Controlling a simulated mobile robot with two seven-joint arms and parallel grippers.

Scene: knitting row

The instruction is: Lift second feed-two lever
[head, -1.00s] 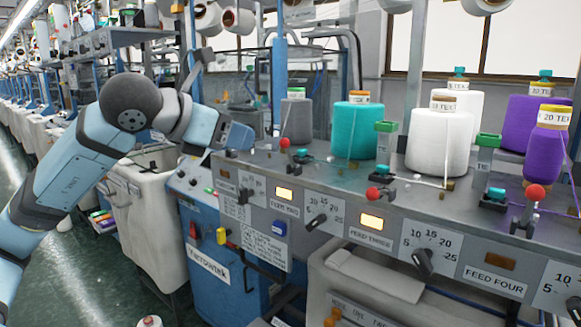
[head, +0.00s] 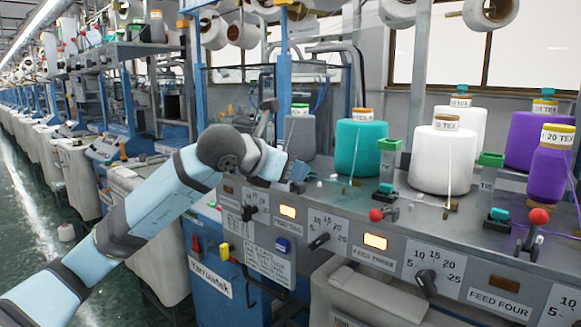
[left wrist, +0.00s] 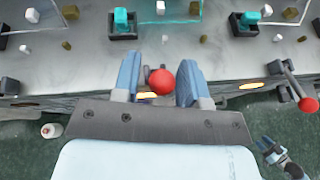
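My left gripper (head: 297,174) is at the panel's top edge, by the FEED TWO section, and covers that lever in the head view. In the left wrist view its two blue fingers (left wrist: 162,68) are open, with a red ball knob (left wrist: 161,81) between them and gaps on both sides. The knob's stem is mostly hidden. The FEED TWO lamp (head: 287,211) glows amber. A second red-knobbed lever, feed three, stands to the right (head: 376,215) and also shows in the left wrist view (left wrist: 307,104). My right gripper (left wrist: 272,152) shows small at lower right there; its opening is unclear.
Teal (head: 360,147), white (head: 441,160) and purple (head: 550,165) yarn cones stand on the grey deck behind the levers. The feed four lever (head: 538,216) is farther right. Black dial knobs (head: 319,241) stick out of the front panel. Tensioner posts (head: 389,158) rise between the cones.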

